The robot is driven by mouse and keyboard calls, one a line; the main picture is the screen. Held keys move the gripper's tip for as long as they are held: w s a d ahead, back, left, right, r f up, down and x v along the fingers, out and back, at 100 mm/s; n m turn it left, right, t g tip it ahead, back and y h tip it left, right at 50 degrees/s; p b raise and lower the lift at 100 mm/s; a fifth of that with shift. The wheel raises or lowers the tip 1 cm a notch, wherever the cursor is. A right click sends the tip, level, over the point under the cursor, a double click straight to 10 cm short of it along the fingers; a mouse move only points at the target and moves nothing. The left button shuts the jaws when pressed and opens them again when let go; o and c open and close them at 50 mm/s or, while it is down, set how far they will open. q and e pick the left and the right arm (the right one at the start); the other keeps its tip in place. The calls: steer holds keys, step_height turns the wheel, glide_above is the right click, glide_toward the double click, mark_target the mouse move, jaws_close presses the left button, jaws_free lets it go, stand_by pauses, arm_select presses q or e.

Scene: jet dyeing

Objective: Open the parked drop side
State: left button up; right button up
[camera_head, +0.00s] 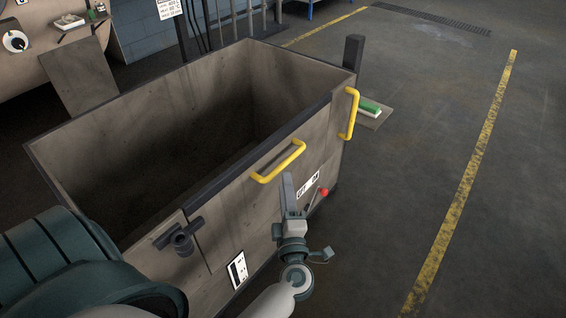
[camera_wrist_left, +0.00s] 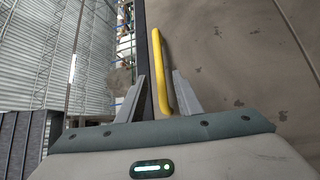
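The drop side is the grey front panel (camera_head: 235,212) of an open-topped bin, upright, with a dark top rail. A yellow bar handle (camera_head: 279,163) is fixed near its top. My left gripper (camera_head: 288,184) is just below and in front of this handle. In the left wrist view the handle (camera_wrist_left: 159,70) shows between the two spread fingers (camera_wrist_left: 160,92), with gaps beside it; I cannot tell whether it lies between them in depth. A red-knobbed lever (camera_head: 323,191) and a white label (camera_head: 308,185) are right of the gripper. My right gripper is not in view.
A second yellow handle (camera_head: 350,113) is on the bin's right end. A dark T-shaped latch (camera_head: 181,238) is on the front left. A green brush (camera_head: 369,107) lies on a floor plate. The floor right of the bin is clear, with a yellow line (camera_head: 465,180).

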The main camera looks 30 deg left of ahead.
mark_target(283, 162)
arm_select(q)
steer(key=x, duration=0.8)
steer(key=shift+p, duration=0.35)
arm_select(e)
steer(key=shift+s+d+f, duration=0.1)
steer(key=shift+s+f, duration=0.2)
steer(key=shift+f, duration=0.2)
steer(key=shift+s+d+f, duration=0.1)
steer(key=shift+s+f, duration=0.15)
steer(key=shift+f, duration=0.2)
arm_select(q)
jaws_close()
